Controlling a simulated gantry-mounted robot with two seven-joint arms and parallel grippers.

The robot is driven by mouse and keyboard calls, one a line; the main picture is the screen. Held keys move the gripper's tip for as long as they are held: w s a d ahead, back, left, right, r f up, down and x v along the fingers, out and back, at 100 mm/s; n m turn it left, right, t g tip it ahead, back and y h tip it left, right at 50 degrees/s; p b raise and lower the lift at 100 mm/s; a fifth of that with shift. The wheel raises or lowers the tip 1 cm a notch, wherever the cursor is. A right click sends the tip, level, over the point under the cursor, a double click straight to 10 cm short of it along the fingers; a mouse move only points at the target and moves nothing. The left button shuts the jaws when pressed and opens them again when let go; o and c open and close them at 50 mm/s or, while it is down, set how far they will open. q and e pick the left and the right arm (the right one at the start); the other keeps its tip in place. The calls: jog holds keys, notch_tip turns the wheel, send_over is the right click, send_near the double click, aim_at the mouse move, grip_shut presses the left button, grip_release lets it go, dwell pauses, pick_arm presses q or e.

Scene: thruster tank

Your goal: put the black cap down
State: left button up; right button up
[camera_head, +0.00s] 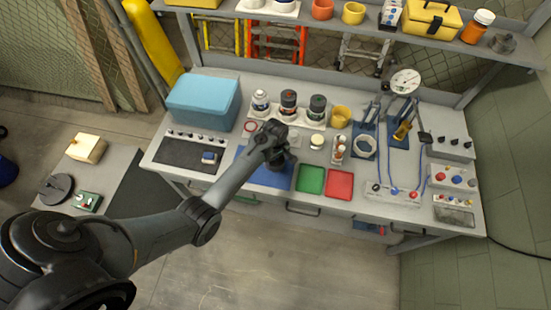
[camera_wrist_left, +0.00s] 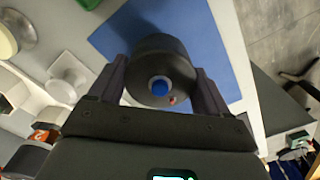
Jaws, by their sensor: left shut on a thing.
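My left gripper (camera_head: 277,150) is above the blue mat (camera_head: 253,176) on the workbench. In the left wrist view the same gripper (camera_wrist_left: 160,88) is shut on the black cap (camera_wrist_left: 163,62), a dark round body with a blue centre and a small red mark. The cap lies between the two fingers and over the blue mat (camera_wrist_left: 119,37). In the head view the cap (camera_head: 281,174) is a dark shape just below my gripper, partly hidden by it. I cannot tell whether it touches the mat. My right gripper is not in view.
A green tray (camera_head: 311,180) and a red tray (camera_head: 340,184) lie right of the mat. A light blue box (camera_head: 203,101) stands back left. Several canisters stand in a white rack (camera_head: 300,118) behind. A dark mat (camera_head: 188,154) lies to the left.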

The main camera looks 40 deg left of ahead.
pick_arm(q)
jog(key=shift+f, duration=0.15)
jog(key=shift+f, duration=0.4)
jog(key=o, duration=0.9)
jog(key=shift+r, duration=0.3)
notch_tip(320, 180, up, 13)
jog(key=shift+f, duration=0.2)
